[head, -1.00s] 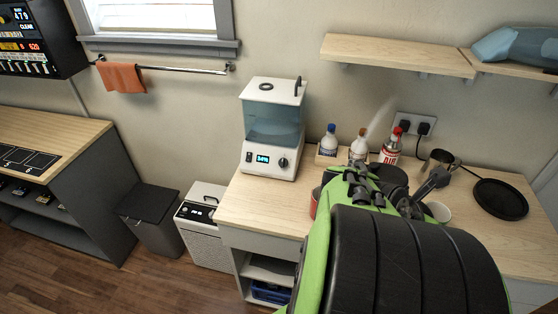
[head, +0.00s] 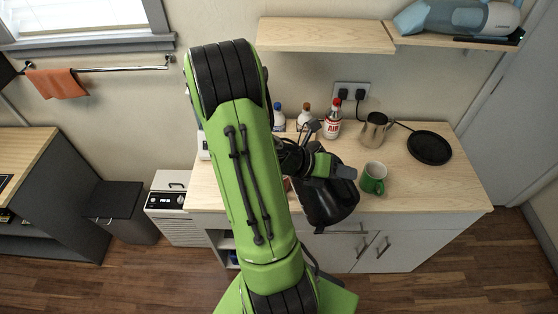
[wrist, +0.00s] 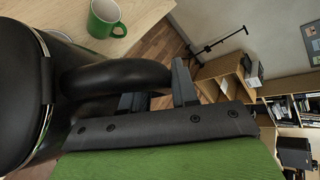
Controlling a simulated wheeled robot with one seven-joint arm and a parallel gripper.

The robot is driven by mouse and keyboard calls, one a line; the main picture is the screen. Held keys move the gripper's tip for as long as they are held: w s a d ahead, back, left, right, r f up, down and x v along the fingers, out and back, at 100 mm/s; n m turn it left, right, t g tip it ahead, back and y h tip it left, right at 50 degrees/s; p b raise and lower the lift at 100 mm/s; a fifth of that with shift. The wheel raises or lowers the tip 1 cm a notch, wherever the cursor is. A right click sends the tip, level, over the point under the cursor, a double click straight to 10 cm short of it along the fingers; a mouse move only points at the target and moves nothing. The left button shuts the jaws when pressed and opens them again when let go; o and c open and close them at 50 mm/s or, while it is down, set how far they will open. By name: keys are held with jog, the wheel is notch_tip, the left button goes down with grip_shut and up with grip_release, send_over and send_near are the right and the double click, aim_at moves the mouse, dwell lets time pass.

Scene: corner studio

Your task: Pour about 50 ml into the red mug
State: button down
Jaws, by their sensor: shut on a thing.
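My gripper (head: 332,168) is shut on the handle of a black kettle (head: 326,203), held near the counter's front edge. In the wrist view the kettle's dark body (wrist: 22,95) fills the left side, and its curved handle (wrist: 115,76) runs between the fingers. The kettle's spout and exact tilt are hard to make out. The red mug is mostly hidden behind my arm and the kettle; only a small reddish patch (head: 287,185) shows beside the arm, and I cannot tell surely that it is the mug.
A green mug (head: 373,178) stands right of the kettle on the wooden counter (head: 430,190). Behind are bottles (head: 333,118), a steel pitcher (head: 374,131) and a black round plate (head: 430,147). A shelf (head: 325,36) hangs above. The counter's right front is clear.

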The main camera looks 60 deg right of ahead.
aim_at(332, 183)
jog(key=shift+w+f+b, duration=0.25)
jog(key=shift+f+b, duration=0.35)
jog(key=shift+f, duration=0.3)
jog(key=shift+w+d+f+n+g+b, duration=0.15)
jog(key=shift+w+f+n+g+b, duration=0.2)
jog(key=shift+w+n+g+b, duration=0.25)
jog(key=shift+w+d+r+g+p, duration=0.1)
jog(key=shift+w+r+g+p, duration=0.35)
jog(key=shift+p, duration=0.7)
jog(key=shift+w+d+n+g+p, duration=0.2)
jog(key=shift+w+n+g+p, duration=0.35)
jog(key=shift+p, duration=0.55)
jog(key=shift+w+r+p, duration=0.25)
jog(key=shift+w+p, duration=0.05)
jog(key=shift+p, duration=0.2)
jog(key=shift+w+d+r+p, duration=0.15)
jog(key=shift+w+p, duration=0.3)
jog(key=shift+p, duration=0.3)
jog(key=shift+w+d+r+n+g+p, duration=0.1)
jog(key=shift+w+r+n+g+p, duration=0.3)
jog(key=shift+p, duration=0.4)
jog(key=shift+w+g, duration=0.25)
jog(key=shift+g, duration=0.05)
jog(key=shift+d, duration=0.1)
